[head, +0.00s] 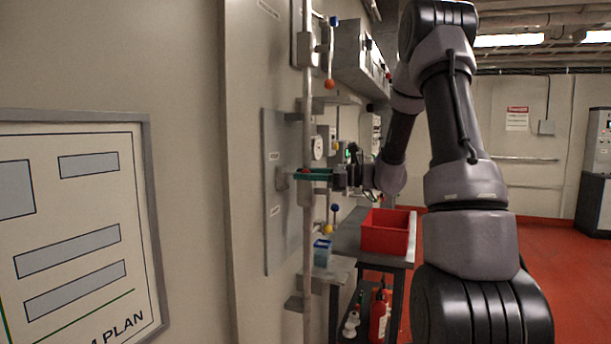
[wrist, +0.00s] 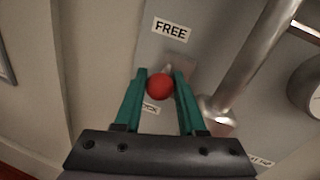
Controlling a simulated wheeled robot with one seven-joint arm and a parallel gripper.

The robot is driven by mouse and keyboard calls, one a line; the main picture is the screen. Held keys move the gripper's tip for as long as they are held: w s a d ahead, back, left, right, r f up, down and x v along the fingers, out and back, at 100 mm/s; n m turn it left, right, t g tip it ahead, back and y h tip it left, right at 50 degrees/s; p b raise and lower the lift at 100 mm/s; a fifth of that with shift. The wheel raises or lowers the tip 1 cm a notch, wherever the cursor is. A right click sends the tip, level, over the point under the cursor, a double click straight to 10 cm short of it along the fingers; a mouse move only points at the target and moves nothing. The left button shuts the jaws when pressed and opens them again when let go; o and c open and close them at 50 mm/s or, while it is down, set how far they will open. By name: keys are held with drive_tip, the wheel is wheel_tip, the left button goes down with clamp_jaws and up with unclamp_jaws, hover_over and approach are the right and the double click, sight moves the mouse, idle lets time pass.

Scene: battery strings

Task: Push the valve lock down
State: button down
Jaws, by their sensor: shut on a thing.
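The valve lock's red ball knob (wrist: 159,86) sits between my teal fingers in the wrist view. My gripper (wrist: 160,74) is shut on it; the gripper also shows in the head view (head: 312,174), at the wall panel. A small grey bracket (wrist: 178,61) is behind the knob. The grey plate (wrist: 205,50) carries a FREE label (wrist: 170,28) above the knob and a second label (wrist: 151,107), partly hidden by the knob and a finger, reading "OCK".
A vertical pipe (head: 307,130) runs close by my gripper. A lever with an orange ball (head: 330,84) hangs above. A blue box (head: 322,252) is below on a shelf. A red bin (head: 387,234) stands on a cart. Open red floor (head: 560,260) lies to the right.

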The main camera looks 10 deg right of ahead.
drive_tip(key=shift+s+f, duration=0.1)
drive_tip(key=shift+f, duration=1.7)
drive_tip(key=c, duration=0.5)
unclamp_jaws()
drive_tip(key=shift+f, duration=0.1)
drive_tip(key=shift+d, duration=0.15)
drive_tip(key=shift+s+d, duration=0.1)
drive_tip(key=shift+d, duration=0.25)
drive_tip(key=v, duration=0.9)
drive_tip(key=shift+s+d, duration=0.2)
drive_tip(key=shift+d, duration=0.15)
